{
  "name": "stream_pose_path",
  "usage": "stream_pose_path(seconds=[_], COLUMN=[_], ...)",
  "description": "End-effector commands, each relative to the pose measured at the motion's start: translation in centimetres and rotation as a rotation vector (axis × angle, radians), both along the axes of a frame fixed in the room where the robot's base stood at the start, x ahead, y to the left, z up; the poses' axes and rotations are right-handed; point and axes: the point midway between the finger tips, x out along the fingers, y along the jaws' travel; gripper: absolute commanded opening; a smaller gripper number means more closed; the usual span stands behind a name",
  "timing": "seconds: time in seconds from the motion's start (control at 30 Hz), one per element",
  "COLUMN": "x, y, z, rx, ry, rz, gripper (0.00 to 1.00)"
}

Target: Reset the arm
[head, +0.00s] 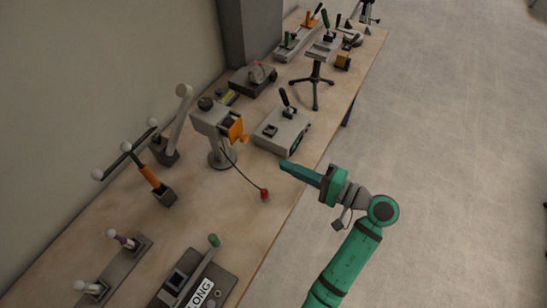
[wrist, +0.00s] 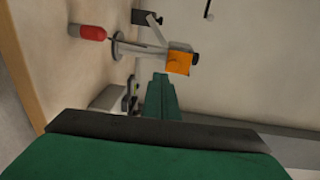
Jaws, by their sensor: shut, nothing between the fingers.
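My gripper (head: 284,166) is green and shut, with nothing between its fingers. In the head view it is over the front edge of the bench, right of the grey post device and near the box with a black lever. In the wrist view the closed green fingers (wrist: 161,97) point toward the grey device with an orange block (wrist: 179,63). The arm reaches in from the lower right of the head view.
The long wooden bench (head: 245,207) holds a grey post device (head: 209,121) with a red pull (head: 264,194) on a cord. A lever box (head: 282,131), a stool-like stand (head: 314,80) and several lever fixtures stand around. The floor (head: 450,120) at right is clear.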

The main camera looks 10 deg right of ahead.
Motion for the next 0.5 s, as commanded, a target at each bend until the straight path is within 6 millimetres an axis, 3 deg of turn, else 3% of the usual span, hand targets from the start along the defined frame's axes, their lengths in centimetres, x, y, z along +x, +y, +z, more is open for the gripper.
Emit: stream_pose_path(seconds=[0.2,0.5], x=[-1.3,-1.4], y=[-1.9,-1.9], z=[-0.1,-0.2], rx=[0.001,0.001], ry=[-0.001,0.0], rz=[-0.004,-0.001], gripper=[0.0,0.0])
